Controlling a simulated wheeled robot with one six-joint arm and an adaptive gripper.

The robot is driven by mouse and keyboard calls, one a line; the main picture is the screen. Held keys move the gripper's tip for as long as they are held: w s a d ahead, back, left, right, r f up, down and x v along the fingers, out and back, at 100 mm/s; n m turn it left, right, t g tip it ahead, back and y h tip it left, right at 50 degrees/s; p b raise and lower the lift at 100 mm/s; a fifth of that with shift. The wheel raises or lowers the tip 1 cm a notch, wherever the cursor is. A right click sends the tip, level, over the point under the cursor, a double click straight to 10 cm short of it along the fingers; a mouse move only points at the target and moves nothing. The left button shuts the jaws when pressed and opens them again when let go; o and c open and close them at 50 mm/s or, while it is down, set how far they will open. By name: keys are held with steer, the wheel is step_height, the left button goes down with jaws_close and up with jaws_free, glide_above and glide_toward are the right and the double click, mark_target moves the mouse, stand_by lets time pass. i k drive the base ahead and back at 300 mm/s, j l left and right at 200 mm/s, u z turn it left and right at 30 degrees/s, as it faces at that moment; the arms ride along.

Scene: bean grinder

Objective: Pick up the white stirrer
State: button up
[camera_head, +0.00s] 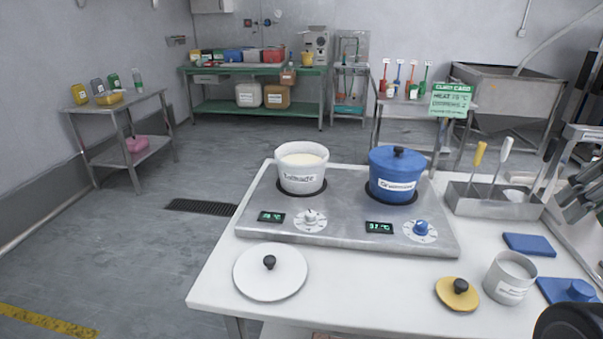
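The white stirrer (504,151) stands tilted in a grey metal holder (492,205) at the right rear of the white table. Its white handle points up and its lower end is hidden in the holder. A yellow-handled stirrer (479,154) leans in the same holder, just left of it. My gripper (577,205) appears to be the grey jointed parts at the right edge, right of the holder and apart from the white stirrer. It is cut off by the frame, so I cannot tell whether it is open or shut.
A hotplate (350,235) carries a white pot (302,174) and a lidded blue pot (396,182), left of the holder. A white lid (270,277), yellow lid (457,293), white cup (509,279) and blue pad (529,244) lie nearer. Bare tabletop shows between the lids.

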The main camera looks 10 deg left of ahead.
mark_target(508, 141)
steer(key=l, duration=1.3)
